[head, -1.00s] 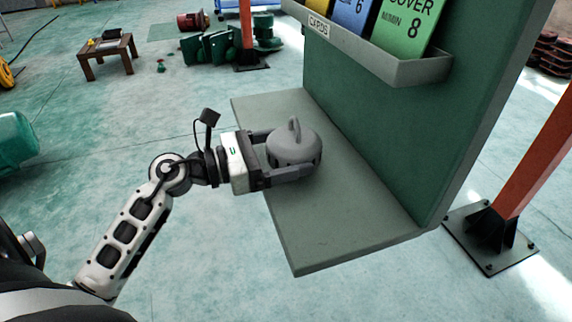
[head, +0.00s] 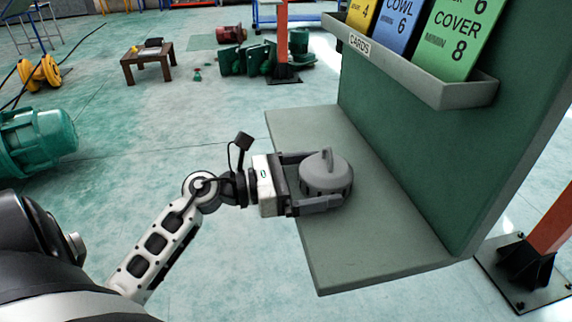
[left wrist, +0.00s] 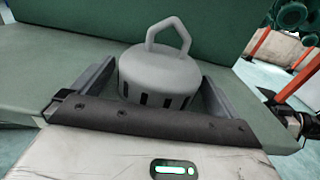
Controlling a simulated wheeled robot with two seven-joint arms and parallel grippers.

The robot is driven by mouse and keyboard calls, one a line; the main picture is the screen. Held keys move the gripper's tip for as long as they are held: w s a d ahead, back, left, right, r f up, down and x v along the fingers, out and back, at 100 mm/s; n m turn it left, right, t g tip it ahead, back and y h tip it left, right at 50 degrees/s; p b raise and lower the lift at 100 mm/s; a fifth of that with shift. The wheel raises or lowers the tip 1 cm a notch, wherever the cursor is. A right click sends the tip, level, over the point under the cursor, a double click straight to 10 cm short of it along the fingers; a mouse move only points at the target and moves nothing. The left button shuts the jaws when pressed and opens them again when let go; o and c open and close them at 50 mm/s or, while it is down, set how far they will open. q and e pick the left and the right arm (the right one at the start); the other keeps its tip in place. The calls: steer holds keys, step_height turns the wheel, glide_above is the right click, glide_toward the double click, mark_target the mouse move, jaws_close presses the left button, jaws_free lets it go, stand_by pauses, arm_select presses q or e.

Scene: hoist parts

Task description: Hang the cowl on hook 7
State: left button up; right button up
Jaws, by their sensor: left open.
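The grey cowl (head: 326,172), a round cap with a loop handle on top and slots around its lower edge, stands upright on the green shelf (head: 370,250). My left gripper (head: 322,180) is open, with one finger on each side of the cowl. In the left wrist view the cowl (left wrist: 160,75) sits between the two fingers, its loop pointing up. I cannot tell if the fingers touch it. No hook 7 shows in these frames. My right gripper is not in view.
A card tray (head: 420,75) with yellow, blue and green cards is fixed to the green upright panel above the shelf. An orange post (head: 553,220) stands at the right. A small wooden table (head: 147,62) and green machine parts (head: 245,58) are on the floor behind.

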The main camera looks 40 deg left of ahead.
arm_select(q)
steer(key=b+v, duration=0.1)
steer(key=v, duration=1)
steer(key=shift+s+a+b, duration=0.15)
steer(key=shift+s+b, duration=0.1)
steer(key=shift+b, duration=0.05)
steer(key=shift+f, duration=0.1)
